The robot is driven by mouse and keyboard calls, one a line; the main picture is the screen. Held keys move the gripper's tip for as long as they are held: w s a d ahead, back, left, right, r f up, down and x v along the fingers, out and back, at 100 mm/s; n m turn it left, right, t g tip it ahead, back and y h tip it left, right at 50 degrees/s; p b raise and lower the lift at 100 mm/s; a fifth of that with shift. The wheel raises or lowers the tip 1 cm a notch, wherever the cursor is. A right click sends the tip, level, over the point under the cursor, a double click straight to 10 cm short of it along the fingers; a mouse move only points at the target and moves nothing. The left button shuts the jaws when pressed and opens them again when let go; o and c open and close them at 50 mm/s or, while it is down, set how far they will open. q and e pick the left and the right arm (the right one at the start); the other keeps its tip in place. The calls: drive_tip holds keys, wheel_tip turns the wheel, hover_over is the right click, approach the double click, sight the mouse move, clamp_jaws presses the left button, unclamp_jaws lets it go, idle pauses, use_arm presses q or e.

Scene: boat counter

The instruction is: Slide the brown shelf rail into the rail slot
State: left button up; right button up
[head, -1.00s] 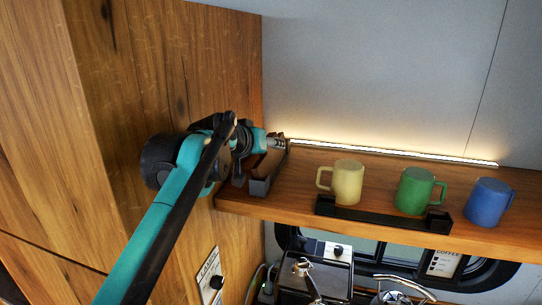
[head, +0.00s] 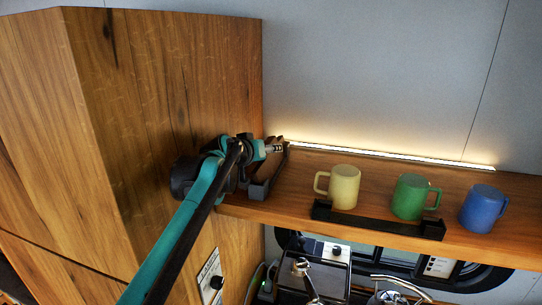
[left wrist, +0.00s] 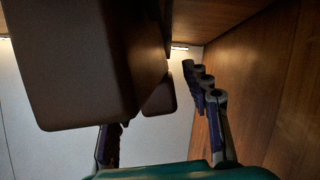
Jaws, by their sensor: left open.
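My left gripper (head: 278,147) is open at the left end of the wooden shelf, close to the cabinet side. Beside and below it is a dark, angled rail-like piece (head: 264,186), partly hidden by my wrist; its brown colour is not clear. In the left wrist view my open fingers (left wrist: 155,95) straddle a small brown block (left wrist: 159,92); contact cannot be told. A large dark brown block (left wrist: 75,65) fills the upper left there, close to the camera. A black rail (head: 375,220) lies along the shelf's front edge. I cannot make out the slot's opening.
Yellow (head: 344,187), green (head: 411,196) and blue (head: 480,208) mugs stand on the shelf (head: 300,172), the first two behind the black rail. A light strip (head: 390,157) runs along the back. The cabinet (head: 180,110) bounds the left. A coffee machine (head: 312,275) is below.

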use_arm(q)
drive_tip(key=shift+s, duration=0.15)
clamp_jaws()
drive_tip(key=shift+a+r, duration=0.1)
